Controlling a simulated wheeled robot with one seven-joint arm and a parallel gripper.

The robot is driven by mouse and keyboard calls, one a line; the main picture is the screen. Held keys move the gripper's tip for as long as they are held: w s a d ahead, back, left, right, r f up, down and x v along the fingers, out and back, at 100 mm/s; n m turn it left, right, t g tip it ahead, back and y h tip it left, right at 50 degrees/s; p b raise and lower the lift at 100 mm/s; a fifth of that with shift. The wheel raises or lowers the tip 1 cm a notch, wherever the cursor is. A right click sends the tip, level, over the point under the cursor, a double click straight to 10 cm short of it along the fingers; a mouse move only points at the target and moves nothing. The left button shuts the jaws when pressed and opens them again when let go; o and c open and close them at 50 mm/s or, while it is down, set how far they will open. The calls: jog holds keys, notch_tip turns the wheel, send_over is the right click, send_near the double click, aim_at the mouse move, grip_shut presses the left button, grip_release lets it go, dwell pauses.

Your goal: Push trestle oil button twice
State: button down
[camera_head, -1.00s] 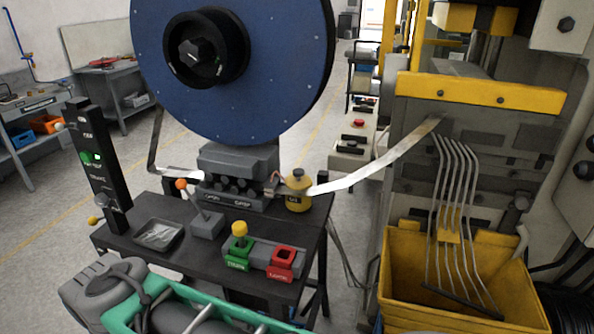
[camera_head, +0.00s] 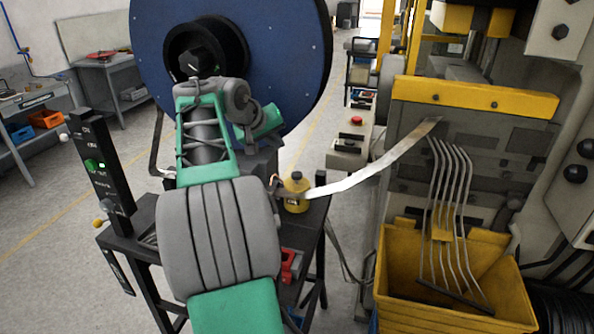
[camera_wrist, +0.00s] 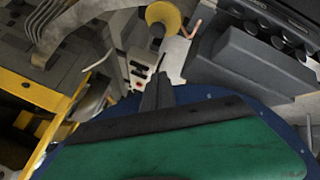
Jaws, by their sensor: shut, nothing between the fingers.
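The yellow pot (camera_head: 295,192) stands at the back right of the dark trestle table (camera_head: 317,215), beside the metal strip. It has a dark cap; its label is too small to read. A round yellow piece (camera_wrist: 165,18), apparently this pot, shows at the top of the wrist view. My gripper (camera_wrist: 157,88) is shut and empty in the wrist view, below and apart from that piece. In the head view my arm hides my gripper and much of the table. A black post (camera_head: 98,165) with a green button (camera_head: 93,165) stands at the table's left.
The blue reel (camera_head: 290,60) rises behind the table. The metal strip (camera_head: 365,175) runs right to the press with its yellow bar (camera_head: 475,97). A yellow bin (camera_head: 400,300) stands at the right. A red box (camera_head: 290,262) shows beside my arm.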

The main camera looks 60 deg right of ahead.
jog(key=shift+m+g, duration=0.5)
jog(key=shift+g, duration=0.1)
jog(key=s+d, duration=0.1)
jog(key=s, duration=0.1)
jog(key=s+d+r, duration=0.1)
jog(key=d, duration=0.1)
jog(key=shift+s+d+r, duration=0.1)
jog(key=shift+s+d, duration=0.15)
jog(key=shift+s, duration=0.15)
jog(key=b, duration=0.8)
send_over(295, 176)
notch_tip(295, 176, down, 8)
jog(key=shift+d+r, duration=0.1)
jog(key=shift+r, duration=0.05)
jog(key=shift+f, duration=0.55)
jog(key=shift+f+b, duration=0.35)
jog(key=shift+f, duration=0.05)
